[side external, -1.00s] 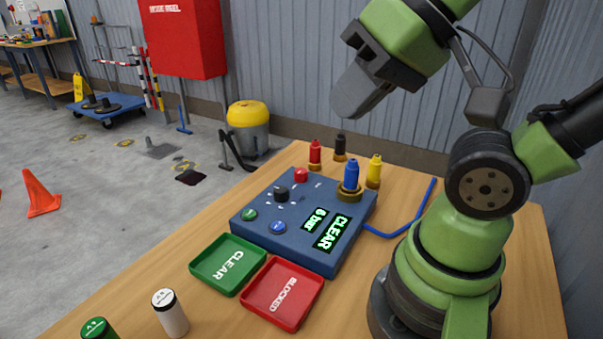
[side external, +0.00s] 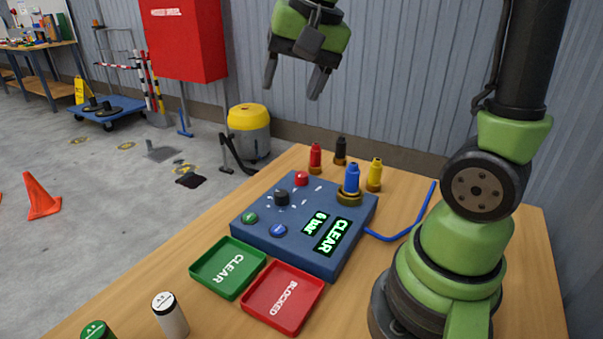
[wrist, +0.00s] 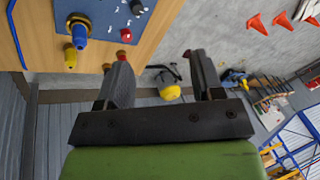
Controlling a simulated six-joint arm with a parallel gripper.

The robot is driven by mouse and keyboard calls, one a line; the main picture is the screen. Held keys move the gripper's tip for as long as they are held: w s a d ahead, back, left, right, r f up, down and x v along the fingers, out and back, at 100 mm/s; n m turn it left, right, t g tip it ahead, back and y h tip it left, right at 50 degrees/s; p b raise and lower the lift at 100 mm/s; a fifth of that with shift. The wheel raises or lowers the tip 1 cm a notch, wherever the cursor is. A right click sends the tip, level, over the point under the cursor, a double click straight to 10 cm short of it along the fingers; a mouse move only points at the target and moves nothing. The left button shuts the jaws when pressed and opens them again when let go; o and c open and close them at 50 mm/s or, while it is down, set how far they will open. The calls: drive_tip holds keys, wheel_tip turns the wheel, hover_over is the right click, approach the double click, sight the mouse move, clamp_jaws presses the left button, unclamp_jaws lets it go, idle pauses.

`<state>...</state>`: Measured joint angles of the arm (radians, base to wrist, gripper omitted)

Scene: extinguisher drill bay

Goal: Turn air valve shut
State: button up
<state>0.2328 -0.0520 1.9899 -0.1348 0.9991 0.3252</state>
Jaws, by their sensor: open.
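A blue control box (side external: 255,212) sits on the wooden table. A black knob (side external: 282,197) stands on its top; I cannot read a valve label there. Beside it are a red button (side external: 301,178), a green button (side external: 250,217) and a blue button (side external: 278,230). The displays (side external: 325,229) read "6 bar" and "CLEAR". My gripper (side external: 294,84) is open and empty, high above and behind the box, apart from everything. In the wrist view its fingers (wrist: 159,72) are spread, and the black knob (wrist: 138,7) shows at the top edge.
A blue nozzle (side external: 351,178) stands on the box's corner. Red (side external: 315,156), black (side external: 340,149) and yellow (side external: 375,173) nozzles stand behind. Green (side external: 228,267) and red (side external: 283,296) trays lie in front, with canisters (side external: 170,313) front left. A blue hose (side external: 408,230) lies right.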

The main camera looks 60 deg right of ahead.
drive_tip(key=w+d+f+m+g, duration=0.2)
drive_tip(key=w+d+f+m, duration=0.2)
drive_tip(key=w+d+f, duration=0.3)
drive_tip(key=m+g, duration=0.2)
drive_tip(key=m, duration=0.2)
hover_over(302, 174)
wheel_tip(302, 174, down, 10)
wheel_tip(302, 174, down, 9)
drive_tip(key=shift+f, duration=0.1)
drive_tip(key=c, duration=0.9)
